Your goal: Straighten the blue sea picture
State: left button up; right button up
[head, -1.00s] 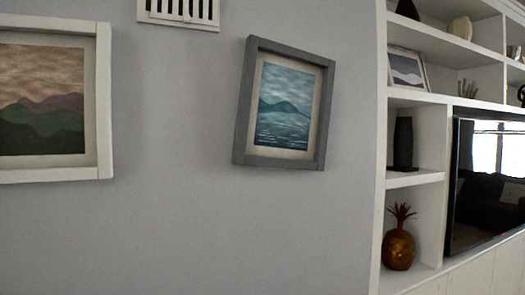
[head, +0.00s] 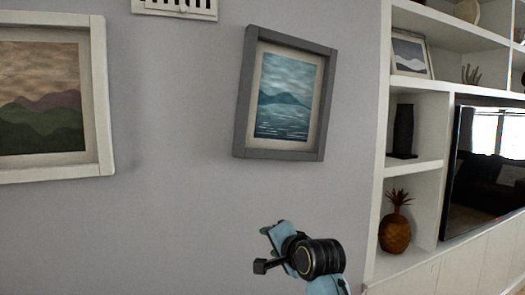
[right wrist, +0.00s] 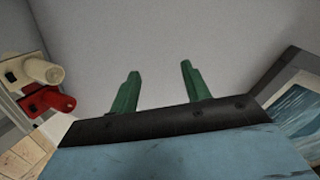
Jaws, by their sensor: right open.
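The blue sea picture (head: 283,97) hangs on the wall in a grey frame (head: 243,100). It is tilted, its top leaning to the right. Part of it also shows at the right edge of the right wrist view (right wrist: 294,112). My right gripper (head: 268,236) is below the picture in the head view, apart from its frame. Its two green fingers (right wrist: 158,88) are spread with nothing between them and plain wall beyond. My left gripper is not in view.
A hill picture in a white frame (head: 103,110) hangs at the left. A vent (head: 175,8) is above. White shelves (head: 412,168) with a pineapple ornament (head: 395,228) and a television (head: 490,160) stand at the right. The wall between the pictures is clear.

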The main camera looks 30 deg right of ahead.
aim_at(261, 155)
jog(key=d+r+m+t, duration=0.2)
jog(key=r+m, duration=0.1)
jog(key=r, duration=0.7)
jog(key=d+r+m+t, duration=0.1)
jog(key=r+m+t, duration=0.15)
jog(key=r, duration=0.65)
jog(key=shift+g+h, duration=0.3)
jog(key=shift+g, duration=0.05)
jog(key=w+p, duration=0.1)
jog(key=w, duration=0.3)
jog(key=w+p, duration=0.2)
jog(key=w, duration=0.2)
jog(key=w+d+p, duration=0.1)
jog(key=w, duration=0.3)
jog(key=shift+w+r+p, duration=0.2)
jog(key=shift+w+p, duration=0.1)
jog(key=shift+w, duration=0.1)
